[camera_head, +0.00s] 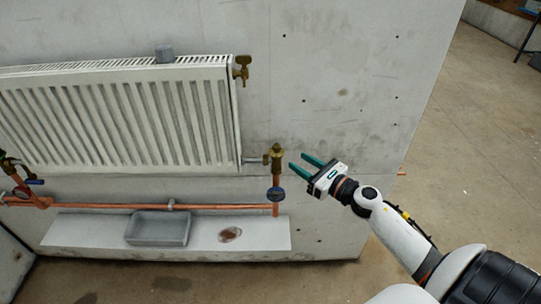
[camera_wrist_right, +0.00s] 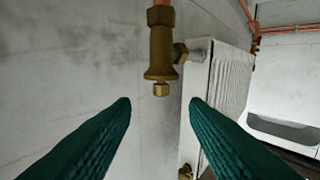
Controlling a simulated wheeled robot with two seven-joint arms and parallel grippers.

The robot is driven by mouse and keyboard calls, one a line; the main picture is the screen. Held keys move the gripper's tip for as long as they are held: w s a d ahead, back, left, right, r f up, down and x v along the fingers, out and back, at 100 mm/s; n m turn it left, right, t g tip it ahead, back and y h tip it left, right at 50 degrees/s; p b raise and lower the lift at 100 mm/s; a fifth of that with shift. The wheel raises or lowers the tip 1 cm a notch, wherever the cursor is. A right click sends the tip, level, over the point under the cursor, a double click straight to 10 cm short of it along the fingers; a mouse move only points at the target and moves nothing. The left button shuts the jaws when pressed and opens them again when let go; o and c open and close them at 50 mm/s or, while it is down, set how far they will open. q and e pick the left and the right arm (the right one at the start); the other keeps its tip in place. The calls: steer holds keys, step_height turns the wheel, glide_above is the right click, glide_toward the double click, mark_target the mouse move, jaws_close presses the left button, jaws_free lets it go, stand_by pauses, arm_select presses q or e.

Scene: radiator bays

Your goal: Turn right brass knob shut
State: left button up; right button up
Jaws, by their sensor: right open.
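The right brass knob (camera_head: 277,157) is on the brass valve at the lower right corner of the white radiator (camera_head: 120,115). In the right wrist view the brass valve (camera_wrist_right: 160,48) hangs upside down in the picture, with a small square stub at its end. My right gripper (camera_head: 298,160) is open and empty, just right of the valve in the head view. In the right wrist view its two green fingers (camera_wrist_right: 160,102) are apart, with the stub beyond and between their tips. They do not appear to touch it. My left gripper is not in view.
A second brass valve (camera_head: 241,69) sits at the radiator's upper right corner. A grey tray (camera_head: 160,229) stands on the white ledge (camera_head: 85,232). The wall right of the valve is bare.

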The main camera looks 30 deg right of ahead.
mark_target(279, 150)
steer(key=p+x, duration=0.1)
steer(key=x, duration=0.9)
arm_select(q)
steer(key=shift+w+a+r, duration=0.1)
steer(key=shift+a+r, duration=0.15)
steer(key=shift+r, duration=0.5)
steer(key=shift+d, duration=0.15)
arm_select(e)
jaws_close()
